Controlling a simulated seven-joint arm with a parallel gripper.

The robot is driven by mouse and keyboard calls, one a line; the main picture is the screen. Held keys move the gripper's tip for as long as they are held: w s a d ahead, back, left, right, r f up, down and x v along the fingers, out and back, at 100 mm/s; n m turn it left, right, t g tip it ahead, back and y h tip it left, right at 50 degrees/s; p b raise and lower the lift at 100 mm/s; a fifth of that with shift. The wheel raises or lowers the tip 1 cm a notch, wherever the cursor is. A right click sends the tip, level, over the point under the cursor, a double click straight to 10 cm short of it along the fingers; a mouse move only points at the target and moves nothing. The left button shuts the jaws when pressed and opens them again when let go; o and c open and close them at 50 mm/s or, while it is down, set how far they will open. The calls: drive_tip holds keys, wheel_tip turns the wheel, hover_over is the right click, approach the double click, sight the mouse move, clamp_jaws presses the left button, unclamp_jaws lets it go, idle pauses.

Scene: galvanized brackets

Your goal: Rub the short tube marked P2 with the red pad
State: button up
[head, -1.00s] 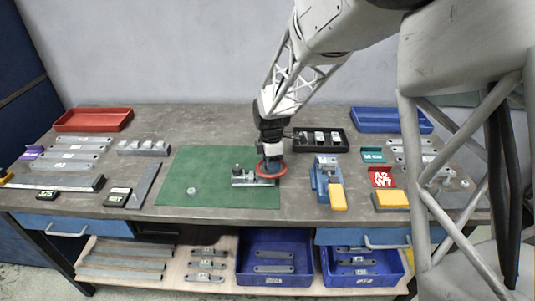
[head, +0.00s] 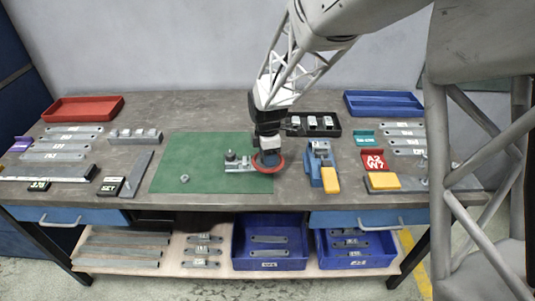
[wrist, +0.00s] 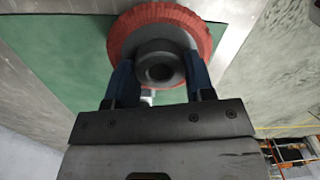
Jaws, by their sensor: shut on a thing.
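My gripper (head: 266,146) is shut on the grey hub of the round red pad (head: 280,160), above the right edge of the green mat. In the wrist view, the blue fingers of my gripper (wrist: 160,76) sit on both sides of the hub, and the pad's red rim (wrist: 200,30) spreads beyond it. Whether the pad touches anything beneath it is hidden. Several small pieces with white labels (head: 312,122) lie in a black tray right of my gripper. Their marks are too small to read, so I cannot tell which tube is P2.
A metal fixture (head: 236,164) stands on the green mat (head: 205,150), just left of the pad. A blue clamp with a yellow handle (head: 329,180) stands to the right. A red tray (head: 84,108) and a blue tray (head: 383,103) lie at the back. The mat's left part is mostly clear.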

drive_tip(key=o, duration=0.5)
drive_tip(key=shift+c, duration=1.6)
drive_tip(key=shift+w+d+r, duration=0.3)
drive_tip(key=shift+d, duration=0.15)
drive_tip(key=w+d+r, duration=0.3)
drive_tip(key=d+r, duration=0.1)
drive_tip(key=d, duration=0.4)
drive_tip(key=w+d+r, duration=0.3)
drive_tip(key=d+r, duration=0.2)
drive_tip(key=d, duration=0.4)
drive_tip(key=shift+w+r, duration=0.1)
